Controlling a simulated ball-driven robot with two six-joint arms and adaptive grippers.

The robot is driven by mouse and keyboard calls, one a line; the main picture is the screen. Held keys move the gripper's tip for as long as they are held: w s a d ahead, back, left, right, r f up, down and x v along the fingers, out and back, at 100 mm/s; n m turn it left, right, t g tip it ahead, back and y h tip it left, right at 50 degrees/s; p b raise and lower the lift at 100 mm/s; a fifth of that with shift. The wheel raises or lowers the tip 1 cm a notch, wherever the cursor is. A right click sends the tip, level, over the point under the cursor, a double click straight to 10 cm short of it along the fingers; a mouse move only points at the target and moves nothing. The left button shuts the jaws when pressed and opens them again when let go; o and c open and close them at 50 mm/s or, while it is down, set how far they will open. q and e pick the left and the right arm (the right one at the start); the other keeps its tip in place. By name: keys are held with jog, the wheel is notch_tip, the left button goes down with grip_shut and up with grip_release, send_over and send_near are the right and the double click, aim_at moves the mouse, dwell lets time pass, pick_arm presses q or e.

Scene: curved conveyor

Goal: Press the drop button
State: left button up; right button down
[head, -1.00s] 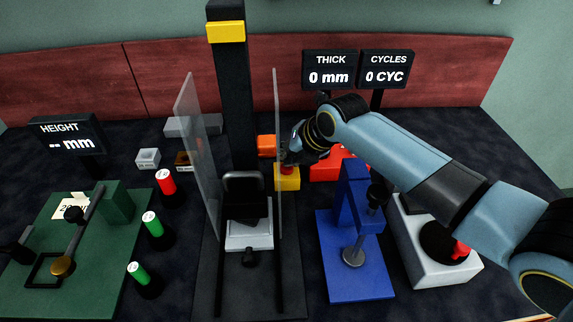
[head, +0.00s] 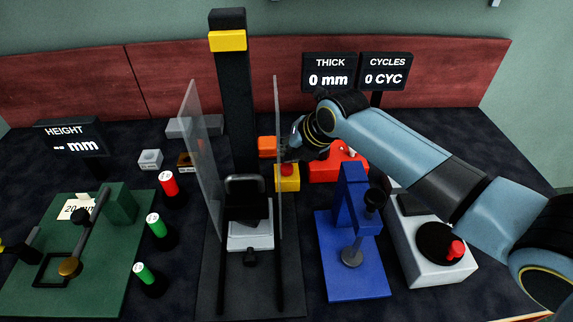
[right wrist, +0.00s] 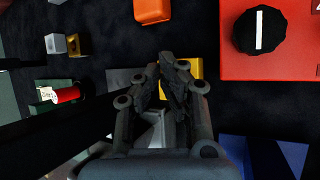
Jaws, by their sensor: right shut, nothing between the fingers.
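A yellow box (head: 287,184) with a red button (head: 287,170) on top stands just right of the clear guard of the tall black press. I take it for the drop button; I read no label on it. My right gripper (head: 290,158) is shut and empty, its tips just above the button in the head view, with the button's top showing. In the right wrist view the shut fingers (right wrist: 173,72) cover part of the yellow box (right wrist: 197,68), and the red button is hidden.
The black press (head: 234,100) has clear guards, the right one (head: 277,130) close beside my gripper. An orange block (head: 267,146) and a red box (head: 325,171) stand nearby. A blue stand (head: 352,255) and a white box with a red knob (head: 425,268) are at right.

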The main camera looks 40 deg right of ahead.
jog(key=shift+r+p, duration=2.35)
jog(key=shift+r, duration=0.2)
jog(key=shift+r, duration=0.1)
